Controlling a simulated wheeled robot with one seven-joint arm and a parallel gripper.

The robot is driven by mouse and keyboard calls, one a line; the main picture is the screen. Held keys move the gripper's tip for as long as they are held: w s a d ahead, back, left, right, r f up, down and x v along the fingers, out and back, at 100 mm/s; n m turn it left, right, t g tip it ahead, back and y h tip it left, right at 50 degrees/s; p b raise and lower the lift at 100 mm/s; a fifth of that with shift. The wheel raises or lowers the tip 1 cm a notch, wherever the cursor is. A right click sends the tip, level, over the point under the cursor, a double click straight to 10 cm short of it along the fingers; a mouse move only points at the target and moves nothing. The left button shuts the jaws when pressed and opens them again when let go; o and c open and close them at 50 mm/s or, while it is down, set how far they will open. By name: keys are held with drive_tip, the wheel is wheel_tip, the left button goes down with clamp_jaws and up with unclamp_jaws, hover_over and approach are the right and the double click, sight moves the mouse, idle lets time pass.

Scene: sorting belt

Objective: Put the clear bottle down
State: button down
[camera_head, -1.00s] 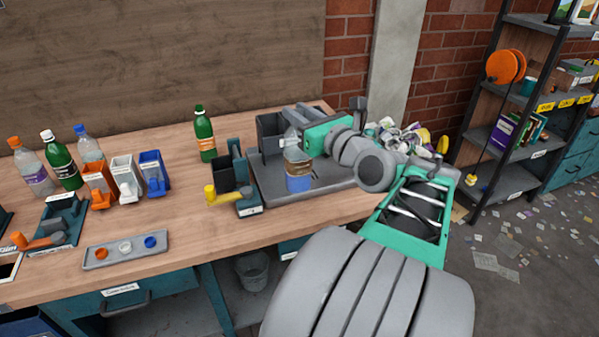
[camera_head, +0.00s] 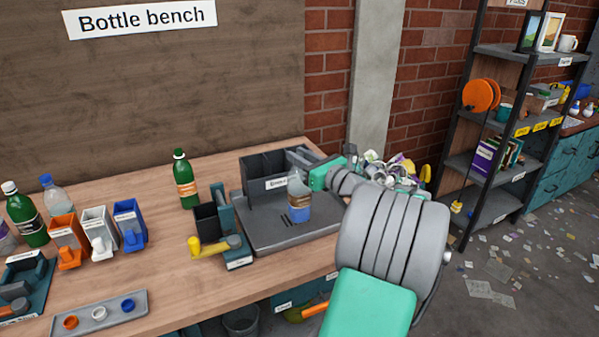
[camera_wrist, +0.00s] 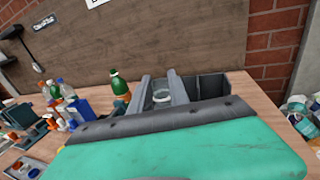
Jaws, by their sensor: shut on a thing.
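The clear bottle (camera_head: 299,200), with a brown and blue label, is upright over the right part of a grey tray (camera_head: 262,240) on the bench. I cannot tell whether its base touches the tray. My gripper (camera_head: 303,163) comes in from the right and is shut on the bottle's upper part. In the wrist view, the bottle's top (camera_wrist: 162,96) shows between the two grey fingers of my gripper (camera_wrist: 162,82). The wrist body hides the bottle's lower part there.
A dark divided bin (camera_head: 264,180) stands right behind the bottle. A yellow-handled device (camera_head: 215,246) and a green bottle (camera_head: 185,182) are to the left. Small orange, white and blue bins (camera_head: 98,238) stand farther left.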

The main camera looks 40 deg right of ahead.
sight(299, 187)
drive_tip(key=shift+w+d+f, duration=0.1)
drive_tip(key=shift+d+f, duration=0.15)
drive_tip(key=shift+f, duration=1.7)
drive_tip(key=shift+w+f, duration=0.1)
drive_tip(key=c, duration=1.2)
unclamp_jaws()
drive_tip(key=shift+c, duration=0.2)
